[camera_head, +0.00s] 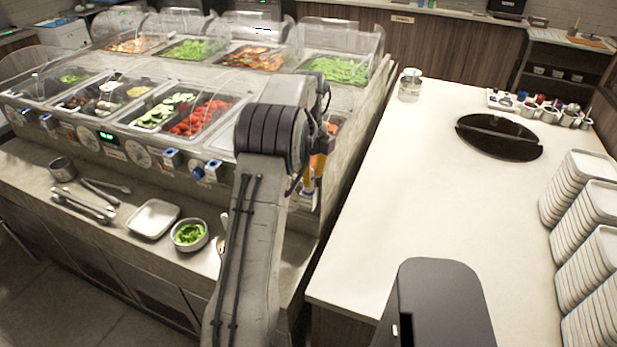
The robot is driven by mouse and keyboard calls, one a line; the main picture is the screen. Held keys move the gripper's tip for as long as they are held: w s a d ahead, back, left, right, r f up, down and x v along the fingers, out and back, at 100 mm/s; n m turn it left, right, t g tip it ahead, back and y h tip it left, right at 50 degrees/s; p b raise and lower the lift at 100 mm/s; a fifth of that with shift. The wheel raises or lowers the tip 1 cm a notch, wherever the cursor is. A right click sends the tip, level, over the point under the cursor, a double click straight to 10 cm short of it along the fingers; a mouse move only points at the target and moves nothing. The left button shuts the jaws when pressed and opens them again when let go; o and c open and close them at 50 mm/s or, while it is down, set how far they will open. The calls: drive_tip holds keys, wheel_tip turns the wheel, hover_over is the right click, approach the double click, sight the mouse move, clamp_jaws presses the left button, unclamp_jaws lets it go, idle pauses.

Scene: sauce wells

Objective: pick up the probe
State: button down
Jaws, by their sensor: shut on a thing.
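My arm rises from the bottom of the head view, and its dark wrist hides much of what lies behind it. My gripper (311,188) points down just right of the wrist, at the right end of the counter's front. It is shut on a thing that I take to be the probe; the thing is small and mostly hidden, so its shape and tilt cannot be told. Yellow and dark parts show around the fingers. I see no other probe lying in the open.
The food counter (100,165) with filled pans and clear guards fills the left. Its front ledge holds tongs (84,205), a white tray (153,218) and a bowl of greens (190,235). The pale worktop (400,190) at right is mostly clear, with plate stacks (590,235) at its edge.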

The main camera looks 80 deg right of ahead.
wheel_tip(320, 180, up, 10)
drive_tip(key=shift+f+p, duration=0.1)
drive_tip(key=shift+p, duration=0.45)
idle(0.8)
